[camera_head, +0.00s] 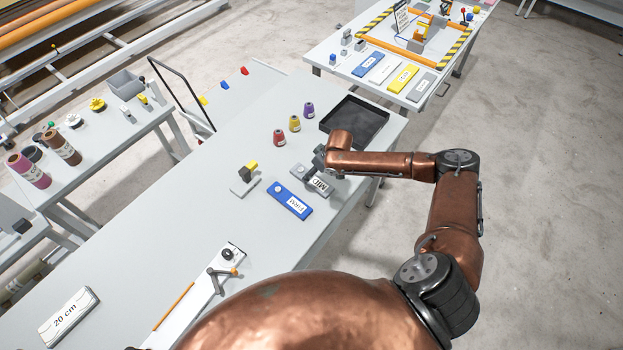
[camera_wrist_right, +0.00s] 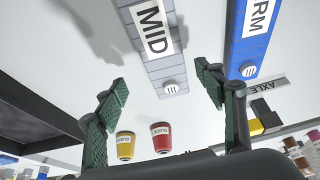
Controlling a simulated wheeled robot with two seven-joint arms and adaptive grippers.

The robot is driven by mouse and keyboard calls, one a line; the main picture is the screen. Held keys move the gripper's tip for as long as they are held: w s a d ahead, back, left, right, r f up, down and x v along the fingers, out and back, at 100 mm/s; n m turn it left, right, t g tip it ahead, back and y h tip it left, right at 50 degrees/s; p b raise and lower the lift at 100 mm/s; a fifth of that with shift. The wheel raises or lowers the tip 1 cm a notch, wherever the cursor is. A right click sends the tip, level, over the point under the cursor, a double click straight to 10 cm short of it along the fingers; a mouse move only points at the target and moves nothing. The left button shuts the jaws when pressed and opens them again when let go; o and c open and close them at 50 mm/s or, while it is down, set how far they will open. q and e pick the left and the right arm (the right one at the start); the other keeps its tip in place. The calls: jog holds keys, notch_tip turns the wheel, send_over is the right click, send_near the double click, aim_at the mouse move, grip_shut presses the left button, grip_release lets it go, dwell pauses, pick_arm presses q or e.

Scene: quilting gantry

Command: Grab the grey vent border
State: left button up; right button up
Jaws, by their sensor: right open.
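A grey bar labelled MID (camera_head: 312,181) lies on the long table, with a round striped mark near one end. In the right wrist view the grey bar (camera_wrist_right: 172,75) shows ahead of my open jaws, its marked end lying between the two fingers in the picture. My right gripper (camera_wrist_right: 162,80) is open and empty; whether it touches the bar cannot be told. In the head view my right gripper (camera_head: 321,160) is partly hidden by its own wrist, over the bar's far end. Another grey bar (camera_head: 420,87) lies on the far table. My left gripper is not in view.
A blue bar (camera_head: 290,200) lies close beside the grey one. Red (camera_head: 278,138), yellow (camera_head: 294,123) and purple (camera_head: 309,110) spools stand beyond, near a black tray (camera_head: 354,121).

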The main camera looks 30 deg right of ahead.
aim_at(312, 180)
jog(key=f, duration=0.1)
jog(key=w+a+f, duration=0.1)
jog(key=w+f, duration=0.1)
jog(key=shift+a+f+p, duration=0.2)
jog(key=shift+a+p, duration=0.05)
jog(key=shift+p, duration=0.1)
jog(key=shift+w+f, duration=0.1)
jog(key=shift+f, duration=0.55)
jog(key=shift+c, duration=0.2)
jog(key=c, duration=1.2)
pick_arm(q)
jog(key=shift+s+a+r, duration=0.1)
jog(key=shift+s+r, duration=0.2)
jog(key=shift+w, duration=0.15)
